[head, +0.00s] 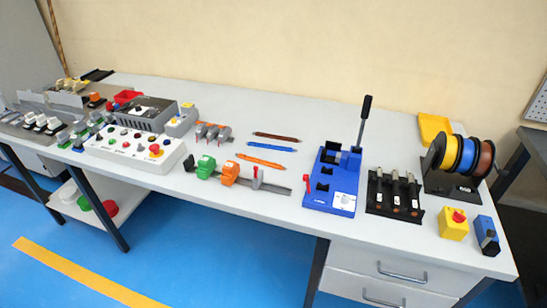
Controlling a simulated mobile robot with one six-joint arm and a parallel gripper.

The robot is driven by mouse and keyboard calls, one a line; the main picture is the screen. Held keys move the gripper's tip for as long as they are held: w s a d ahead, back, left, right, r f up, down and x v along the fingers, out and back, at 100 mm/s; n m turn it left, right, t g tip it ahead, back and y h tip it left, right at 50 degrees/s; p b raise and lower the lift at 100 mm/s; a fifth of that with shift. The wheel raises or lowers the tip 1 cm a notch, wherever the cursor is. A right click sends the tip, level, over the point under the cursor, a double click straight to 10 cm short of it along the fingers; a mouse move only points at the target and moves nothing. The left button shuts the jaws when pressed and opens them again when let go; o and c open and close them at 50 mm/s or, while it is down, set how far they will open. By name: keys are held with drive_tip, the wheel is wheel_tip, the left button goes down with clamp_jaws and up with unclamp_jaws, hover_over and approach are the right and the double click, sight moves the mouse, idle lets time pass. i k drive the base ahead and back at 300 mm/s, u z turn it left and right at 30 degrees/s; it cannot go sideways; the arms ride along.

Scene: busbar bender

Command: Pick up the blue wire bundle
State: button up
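The blue wire bundle (271,147) is a thin, long strip lying flat near the middle of the white workbench (330,107). It lies between a brown bundle (276,137) behind it and an orange bundle (260,161) in front, with gaps between them. The head view shows nothing on top of it. My gripper is not in view.
Right of the bundles stands a blue bender (332,180) with a tall black lever (364,118). Left are grey-orange connectors (212,132) and a white control box (136,147). In front is a rail (240,178) with green and orange blocks. Wire spools (465,155) stand far right.

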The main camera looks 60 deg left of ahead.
sight(268, 146)
drive_tip(key=k, duration=1.25)
drive_tip(key=u, duration=4.25)
drive_tip(key=i, duration=0.15)
drive_tip(key=z, duration=1.55)
drive_tip(key=i, duration=0.85)
